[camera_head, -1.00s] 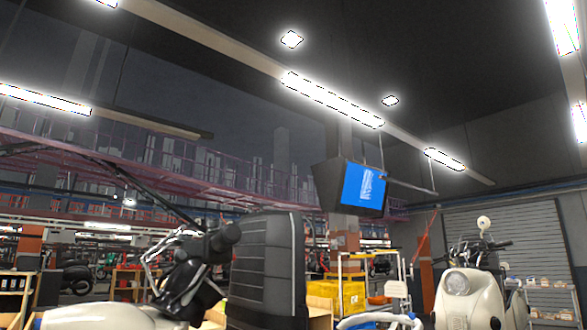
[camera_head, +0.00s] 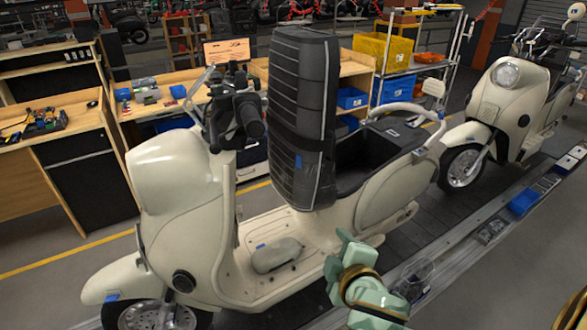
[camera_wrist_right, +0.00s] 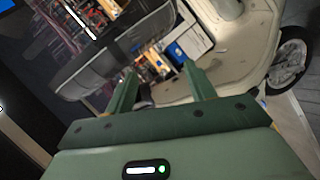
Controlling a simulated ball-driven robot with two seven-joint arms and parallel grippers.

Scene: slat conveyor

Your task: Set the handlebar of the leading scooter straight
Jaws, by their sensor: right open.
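The nearest cream scooter (camera_head: 180,170) stands on the conveyor with its front toward the left. Its dark handlebar (camera_head: 238,112) is turned, with a grip pointing toward me; part of it is hidden behind the front shield. A tall black ribbed piece, like a raised seat (camera_head: 300,110), stands just right of the handlebar, above an open black compartment. My right gripper (camera_head: 336,256) is low at the scooter's near side, below and right of the handlebar and apart from it. In the right wrist view, its green fingers (camera_wrist_right: 162,85) are spread and empty. My left gripper is out of view.
A second cream scooter (camera_head: 500,100) stands farther back at right. Wooden workbenches (camera_head: 60,130) and a shelf with yellow bins (camera_head: 383,50) are behind. Blue trays (camera_head: 525,200) lie along the conveyor edge at right.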

